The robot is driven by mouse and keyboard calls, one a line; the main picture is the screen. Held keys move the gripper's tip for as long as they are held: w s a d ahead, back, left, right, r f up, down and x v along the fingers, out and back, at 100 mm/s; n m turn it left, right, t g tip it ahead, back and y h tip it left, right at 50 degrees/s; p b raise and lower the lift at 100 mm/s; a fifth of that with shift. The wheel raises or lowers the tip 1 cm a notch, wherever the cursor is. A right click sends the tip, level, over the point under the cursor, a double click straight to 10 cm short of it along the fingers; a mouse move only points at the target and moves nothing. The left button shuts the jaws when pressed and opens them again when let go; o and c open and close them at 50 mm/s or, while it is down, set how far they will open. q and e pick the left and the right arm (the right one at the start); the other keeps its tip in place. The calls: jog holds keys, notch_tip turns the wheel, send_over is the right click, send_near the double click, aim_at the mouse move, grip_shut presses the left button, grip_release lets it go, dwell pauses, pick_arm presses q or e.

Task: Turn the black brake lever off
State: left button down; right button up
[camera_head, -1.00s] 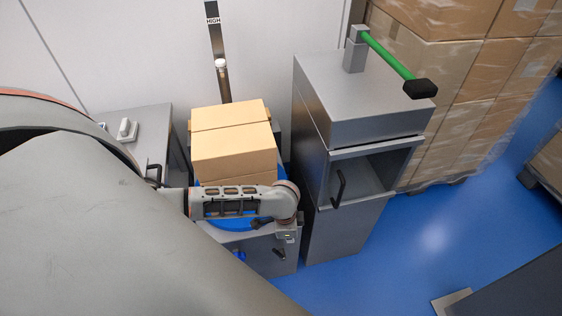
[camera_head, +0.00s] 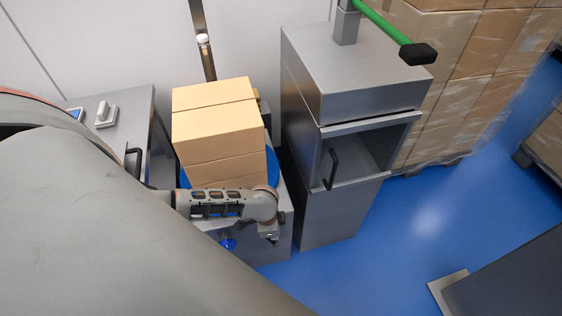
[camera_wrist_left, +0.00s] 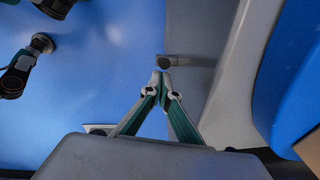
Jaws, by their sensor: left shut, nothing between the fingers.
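The left arm reaches across the front of a grey cabinet, under the stacked cartons. My left gripper (camera_head: 268,236) points down at the cabinet's front and is small and partly hidden by its wrist. In the left wrist view my left gripper (camera_wrist_left: 161,70) is shut and empty, its teal-lined fingers meeting at the tips. A short grey stub (camera_wrist_left: 179,61) shows just beside the tips; I cannot tell whether it is part of the lever or whether they touch. The black brake lever cannot be made out in the head view now. My right gripper is not in view.
Two cartons (camera_head: 215,135) sit on a blue round top (camera_head: 272,165). A grey cabinet (camera_head: 335,215) with an open bay, black handle (camera_head: 332,170) and green lever (camera_head: 382,20) stands right. A grey table (camera_head: 135,105) stands left.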

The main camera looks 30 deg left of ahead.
pick_arm(q)
jog(key=shift+s+a, duration=0.1)
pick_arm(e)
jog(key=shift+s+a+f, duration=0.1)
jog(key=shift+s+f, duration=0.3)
pick_arm(q)
jog(key=shift+s+a+f, duration=0.1)
jog(key=shift+s+a, duration=0.1)
jog(key=shift+s, duration=0.05)
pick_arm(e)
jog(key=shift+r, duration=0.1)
